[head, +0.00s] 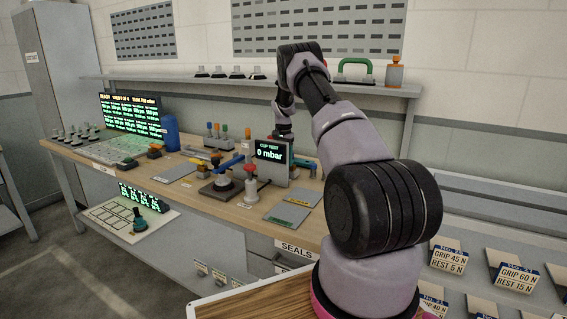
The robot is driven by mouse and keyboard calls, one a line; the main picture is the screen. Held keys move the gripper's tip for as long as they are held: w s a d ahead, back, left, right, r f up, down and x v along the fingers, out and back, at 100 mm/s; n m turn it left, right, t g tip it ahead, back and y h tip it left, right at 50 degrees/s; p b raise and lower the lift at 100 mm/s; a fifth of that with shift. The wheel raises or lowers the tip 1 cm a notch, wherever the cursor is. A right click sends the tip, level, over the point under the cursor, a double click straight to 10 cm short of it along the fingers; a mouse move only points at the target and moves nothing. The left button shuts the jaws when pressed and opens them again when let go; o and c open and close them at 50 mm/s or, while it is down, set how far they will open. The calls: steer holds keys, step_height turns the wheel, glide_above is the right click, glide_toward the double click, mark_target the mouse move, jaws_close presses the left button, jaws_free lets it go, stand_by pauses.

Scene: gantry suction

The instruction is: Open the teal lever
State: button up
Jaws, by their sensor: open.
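A small dark teal lever or handle (139,221) stands on the pale lower panel (103,216) at the left front; it is too small to tell its position. A blue lever (231,161) lies above a dark plate on the bench, left of the cup test display. I cannot tell for sure which one is the teal lever. My gripper (284,135) is open behind the top of the display, at the back of the bench. Its fingertips are mostly hidden. It is right of and apart from both levers.
The cup test display (271,161) reads 0 mbar and stands in front of my gripper. A red-topped post (250,184) is left of it. A blue bottle (171,133) and a large screen (131,114) stand further left. A shelf (240,84) runs above the bench.

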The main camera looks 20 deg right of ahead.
steer(key=shift+f, duration=0.5)
jaws_close()
stand_by(1.2)
